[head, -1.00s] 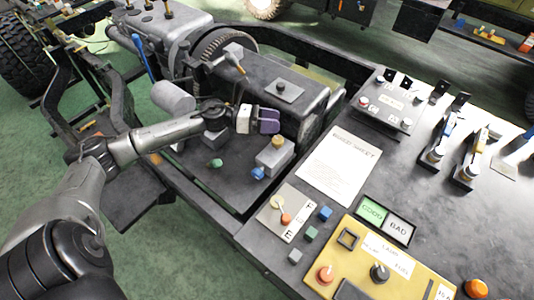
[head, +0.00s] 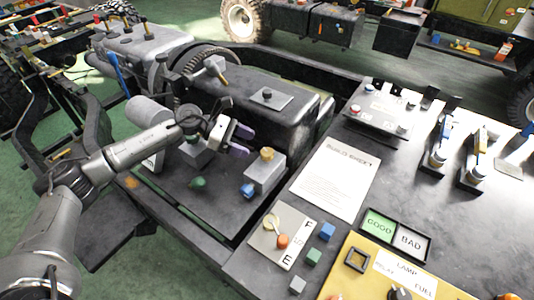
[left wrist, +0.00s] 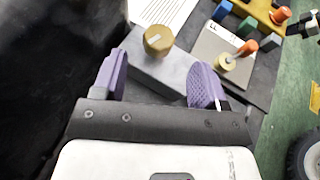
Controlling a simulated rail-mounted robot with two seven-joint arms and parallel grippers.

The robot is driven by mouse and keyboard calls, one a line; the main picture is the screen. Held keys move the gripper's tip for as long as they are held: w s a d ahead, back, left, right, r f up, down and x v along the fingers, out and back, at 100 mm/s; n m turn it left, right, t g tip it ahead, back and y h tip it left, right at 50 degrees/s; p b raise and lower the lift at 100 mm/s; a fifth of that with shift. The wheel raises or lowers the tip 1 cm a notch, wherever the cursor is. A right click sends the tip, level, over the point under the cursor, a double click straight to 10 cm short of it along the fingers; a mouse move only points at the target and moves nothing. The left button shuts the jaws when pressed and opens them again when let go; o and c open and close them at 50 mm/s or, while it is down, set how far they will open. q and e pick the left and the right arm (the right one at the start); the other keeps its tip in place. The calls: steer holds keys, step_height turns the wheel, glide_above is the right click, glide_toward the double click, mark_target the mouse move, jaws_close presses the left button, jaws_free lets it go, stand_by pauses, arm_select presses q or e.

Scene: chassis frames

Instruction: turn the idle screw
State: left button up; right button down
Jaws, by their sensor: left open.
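A brass knob with a pale slot mark, which I take for the idle screw (head: 267,153), sits upright on a grey block (head: 263,175) in the head view. It also shows in the left wrist view (left wrist: 157,40), beyond and between the fingers. My left gripper (head: 243,141) has purple finger pads that stand apart and hold nothing. It is just left of the knob in the head view. In the left wrist view the open gripper (left wrist: 159,80) straddles the grey block's image; I see no contact with the knob.
A large dark engine block (head: 280,105) stands close behind the gripper. A green knob (head: 198,182) and a blue knob (head: 248,190) are near the grey block. A plate with an orange-tipped lever (head: 282,241) and a white sheet (head: 334,178) lie to the right.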

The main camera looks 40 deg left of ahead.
mark_target(266, 151)
arm_select(q)
steer(key=b+x, duration=0.1)
steer(key=x, duration=0.5)
steer(key=shift+w+d+f, duration=0.1)
steer(key=shift+w+d, duration=0.05)
steer(key=shift+d, duration=0.15)
steer(key=shift+w+d+f, duration=0.1)
steer(key=shift+w+d, duration=0.05)
steer(key=shift+d, duration=0.05)
